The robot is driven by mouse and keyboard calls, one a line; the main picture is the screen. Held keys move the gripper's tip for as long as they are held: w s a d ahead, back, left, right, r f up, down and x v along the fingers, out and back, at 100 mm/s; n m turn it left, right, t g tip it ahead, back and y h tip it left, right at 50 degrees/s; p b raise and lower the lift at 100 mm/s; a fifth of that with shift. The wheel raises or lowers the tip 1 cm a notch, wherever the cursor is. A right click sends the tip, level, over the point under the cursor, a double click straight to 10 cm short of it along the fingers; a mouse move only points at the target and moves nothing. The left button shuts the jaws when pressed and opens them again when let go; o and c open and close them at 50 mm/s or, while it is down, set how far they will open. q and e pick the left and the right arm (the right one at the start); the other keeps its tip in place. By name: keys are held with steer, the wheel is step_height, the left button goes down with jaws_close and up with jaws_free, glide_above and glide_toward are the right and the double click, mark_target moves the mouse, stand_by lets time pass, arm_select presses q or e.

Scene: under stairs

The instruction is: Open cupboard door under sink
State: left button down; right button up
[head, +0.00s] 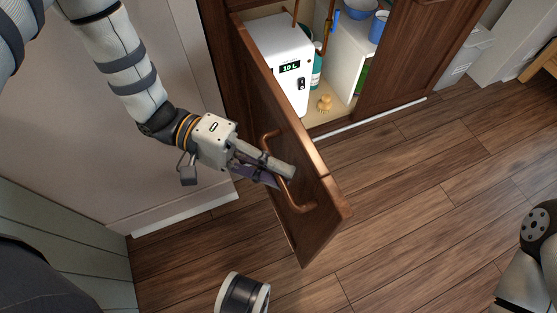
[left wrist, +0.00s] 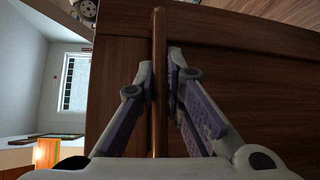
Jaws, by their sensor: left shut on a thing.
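The cupboard door (head: 300,160) is dark brown wood and stands wide open, swung out from the cupboard opening. A copper-coloured bar handle (head: 297,207) is on its outer face. My left gripper (head: 283,172) is shut on the handle from the left of the door. In the left wrist view, the handle (left wrist: 159,60) runs upright between the two fingers of the gripper (left wrist: 164,85), with the door panel (left wrist: 240,70) behind it. A part of my right arm shows at the right edge of the head view; its gripper is not visible.
Inside the cupboard stand a white water heater (head: 279,50) reading 10 L, a bottle (head: 316,72), a wooden brush (head: 324,103) and blue bowls. A second door (head: 410,50) is on the right. The wooden floor (head: 430,190) right of the open door is clear.

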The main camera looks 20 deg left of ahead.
arm_select(q)
steer(key=shift+r, duration=0.1)
steer(key=c, duration=1.7)
jaws_free()
steer(key=a, duration=0.5)
steer(key=a+r, duration=0.1)
steer(key=a, duration=0.1)
steer(key=shift+s+a, duration=0.2)
steer(key=shift+f, duration=0.1)
